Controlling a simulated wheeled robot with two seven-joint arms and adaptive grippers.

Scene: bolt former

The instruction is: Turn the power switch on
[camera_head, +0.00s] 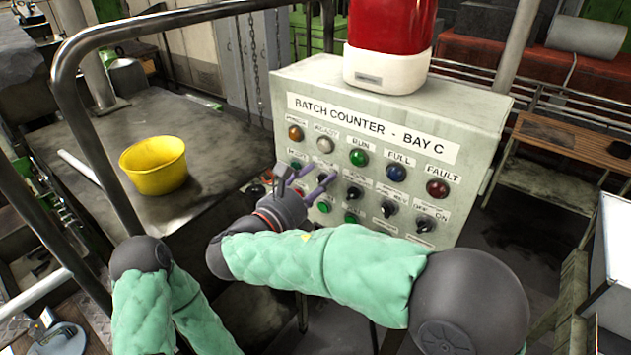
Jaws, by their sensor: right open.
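The grey control box (480,105) is titled "BATCH COUNTER - BAY C". It carries a row of coloured lamps with several buttons and black knobs below. A black knob (424,223) at the lower right sits by a label that seems to read "OFF ON"; its exact setting is too small to tell. Which control is the power switch is not clear, as several labels are blurred. My right gripper (305,181) is open and empty in front of the box's lower left part, hiding some controls there.
A red and white beacon (386,70) stands on top of the box. A yellow bowl (154,167) sits on a dark metal table (100,135) at the left. A bent grey rail (92,150) crosses in front of the table. A wooden-topped bench (575,145) stands at the right.

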